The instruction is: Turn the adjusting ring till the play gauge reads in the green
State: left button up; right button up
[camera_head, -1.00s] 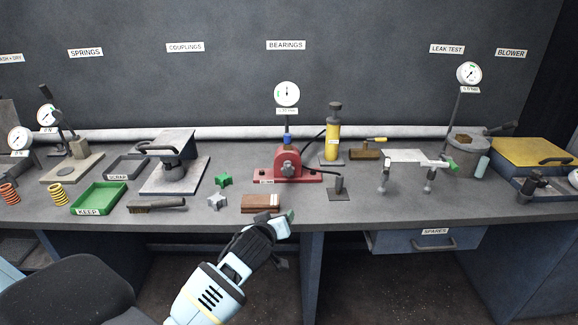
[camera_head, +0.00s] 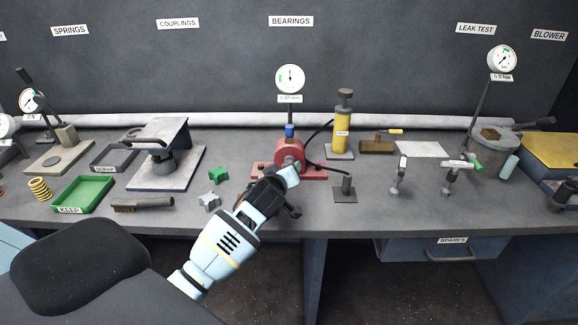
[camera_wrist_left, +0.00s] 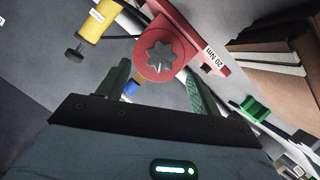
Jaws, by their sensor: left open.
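A red bearing stand (camera_head: 262,170) stands mid-bench. In the left wrist view its round red face (camera_wrist_left: 143,68) holds a dark star-shaped piece (camera_wrist_left: 160,56), probably the adjusting ring. The white play gauge (camera_head: 290,78) stands above it. Its needle points about straight up, and a green mark shows at the dial's left; the needle looks outside it. My left gripper (camera_head: 293,188) is in front of the stand and covers part of it. In the wrist view its open fingers (camera_wrist_left: 158,72) appear either side of the round face; I cannot tell whether they touch. My right gripper is not in view.
Grey (camera_head: 209,201) and green (camera_head: 218,174) star pieces lie at left. A brown block (camera_wrist_left: 270,62) lies nearby in the wrist view.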

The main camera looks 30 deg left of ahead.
pick_arm(q)
jog(key=x, duration=0.4)
jog(key=shift+w+a+f, duration=0.15)
jog(key=shift+w+f, duration=0.1)
jog(key=shift+w, duration=0.05)
jog(key=shift+b+x, duration=0.35)
jog(key=shift+x, duration=0.5)
jog(key=shift+r, duration=0.1)
jog(key=shift+c, duration=0.5)
jog(key=c, duration=0.9)
